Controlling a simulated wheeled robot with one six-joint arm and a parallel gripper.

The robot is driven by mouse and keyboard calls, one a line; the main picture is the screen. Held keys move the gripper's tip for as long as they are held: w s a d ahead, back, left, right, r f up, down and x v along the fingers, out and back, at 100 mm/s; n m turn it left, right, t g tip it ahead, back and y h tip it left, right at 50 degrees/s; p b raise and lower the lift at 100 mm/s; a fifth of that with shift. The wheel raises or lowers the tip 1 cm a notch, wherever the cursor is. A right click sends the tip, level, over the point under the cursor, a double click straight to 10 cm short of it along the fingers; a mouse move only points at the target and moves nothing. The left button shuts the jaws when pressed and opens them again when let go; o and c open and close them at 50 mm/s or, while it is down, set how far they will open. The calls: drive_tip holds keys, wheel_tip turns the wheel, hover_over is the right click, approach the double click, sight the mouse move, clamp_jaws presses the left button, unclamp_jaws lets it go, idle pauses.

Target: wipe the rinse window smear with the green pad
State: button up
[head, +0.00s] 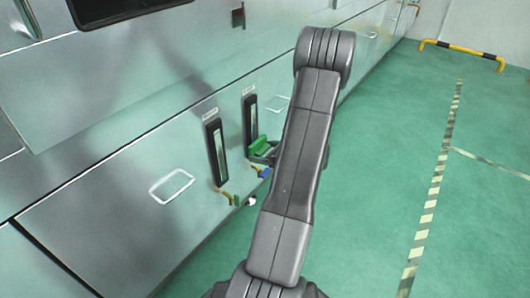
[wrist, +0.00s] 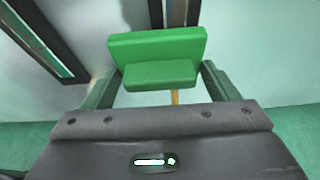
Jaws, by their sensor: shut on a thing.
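The green pad (head: 260,146) is held between the fingers of my gripper (head: 264,151), which shows beside my forearm in the head view. In the wrist view the pad (wrist: 157,42) sits level between the two fingertips of my gripper (wrist: 160,78). The pad is in front of the lower end of the right-hand dark-framed window (head: 250,119); I cannot tell whether it touches. Another dark-framed window (head: 217,153) stands to its left. Small labels above both are too small to read, so I cannot tell which is the rinse window. I cannot make out a smear.
Small fittings hang below the windows, one with a green part (head: 236,200) and one with a blue part (head: 265,173). A white rectangular outline (head: 171,185) is on the panel to the left. The green floor (head: 390,150) at right is clear up to a yellow-black barrier (head: 462,50).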

drive_tip(key=shift+w+a, duration=0.5)
drive_tip(key=shift+a, duration=0.2)
drive_tip(key=w+d, duration=0.1)
drive_tip(key=w+d+p, duration=0.1)
drive_tip(key=w, duration=0.1)
drive_tip(key=shift+d+r, duration=0.1)
drive_tip(key=shift+d, duration=0.2)
